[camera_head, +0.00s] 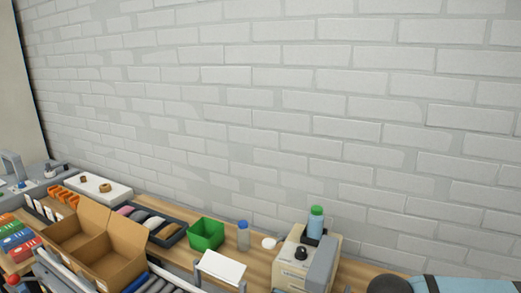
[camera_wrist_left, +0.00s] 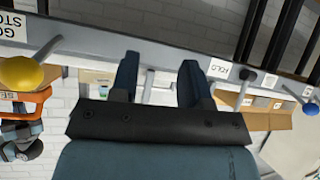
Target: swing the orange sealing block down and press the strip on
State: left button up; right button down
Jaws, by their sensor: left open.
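The orange sealing block (camera_wrist_left: 28,103) shows at the left edge of the left wrist view, partly cut off, with a white label beginning "SE" upside down. A dark blue-grey part and a roller-like grey part sit just below it in that view. My left gripper (camera_wrist_left: 158,75) is open and empty; its two dark fingers stand well apart, to the right of the orange block and not touching it. I cannot make out the strip in either view. Neither gripper can be made out in the head view.
A grey rail (camera_wrist_left: 160,48) crosses the left wrist view, with a yellow knob (camera_wrist_left: 20,73) and a blue knob (camera_wrist_left: 310,108). An open cardboard box (camera_head: 95,243), a green bin (camera_head: 206,234), a beige machine (camera_head: 303,260) and a bottle (camera_head: 315,222) stand along the bench by the brick wall.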

jog(key=shift+f+b, duration=1.15)
jog(key=shift+f, duration=0.1)
dwell(0.6)
jog(key=shift+r, duration=0.1)
dwell(0.7)
jog(key=shift+r+p, duration=1.7)
jog(key=shift+r, duration=1.75)
